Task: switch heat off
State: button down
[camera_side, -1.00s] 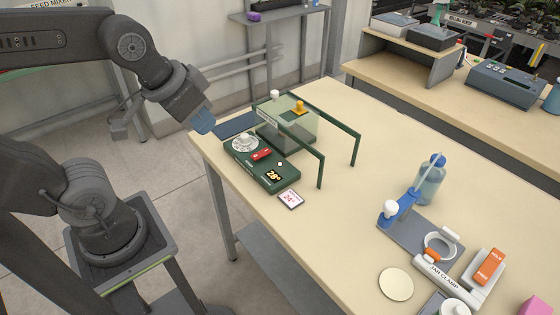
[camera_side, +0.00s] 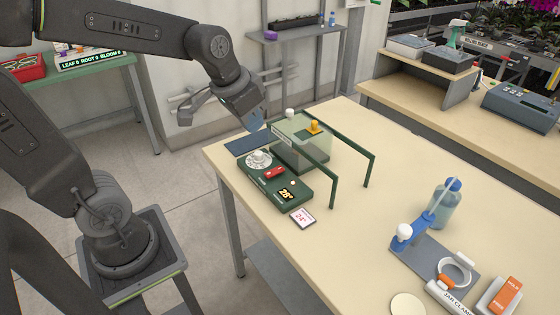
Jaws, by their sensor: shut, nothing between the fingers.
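The green control box (camera_side: 290,202) sits near the left edge of the bench. It has a round white dial (camera_side: 258,159), a red rocker switch (camera_side: 274,172) and a display (camera_side: 286,194) that appears to read 28°. The switch's position is too small to tell.
A clear-sided case (camera_side: 299,153) with a yellow knob (camera_side: 313,127) and a green frame (camera_side: 368,170) stand right beside the box. A card marked 24° (camera_side: 302,217) lies in front. A jar clamp (camera_side: 452,302) and bottle (camera_side: 446,205) stand farther right. The middle bench is clear.

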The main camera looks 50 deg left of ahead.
jog(key=g, duration=0.1)
send_over(282, 167)
jog(key=s, duration=0.4)
notch_tip(282, 167, down, 8)
jog(key=shift+w+r, duration=0.1)
jog(key=shift+r, duration=0.1)
jog(key=x, duration=0.9)
jog(key=s+x, duration=0.1)
jog(key=x, duration=0.3)
jog(key=shift+f, duration=0.6)
